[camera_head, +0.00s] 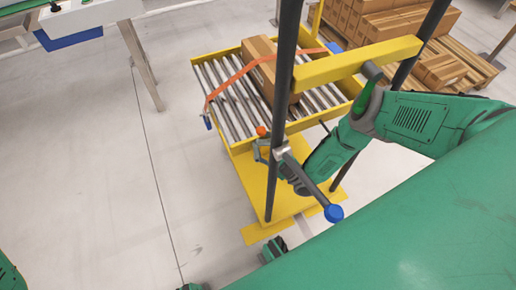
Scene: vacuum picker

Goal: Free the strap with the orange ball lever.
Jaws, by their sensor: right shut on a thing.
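The orange ball (261,131) of the lever sits at the front corner of a yellow-framed roller bed (236,100). My right gripper (264,150) reaches in from the right, behind a dark post, and is shut at the lever just below the ball. The post and a grey clamp partly hide the fingers, so the exact grip is unclear. An orange strap (232,82) runs across the rollers and over a cardboard box (262,68). A small blue piece (207,122) hangs at the strap's near-left end. My left gripper is not in view.
A dark lever with a blue ball (333,213) sticks out from the near post (277,120). A yellow crossbar (357,61) joins the uprights close to my right arm. Stacked boxes on pallets (440,65) stand behind.

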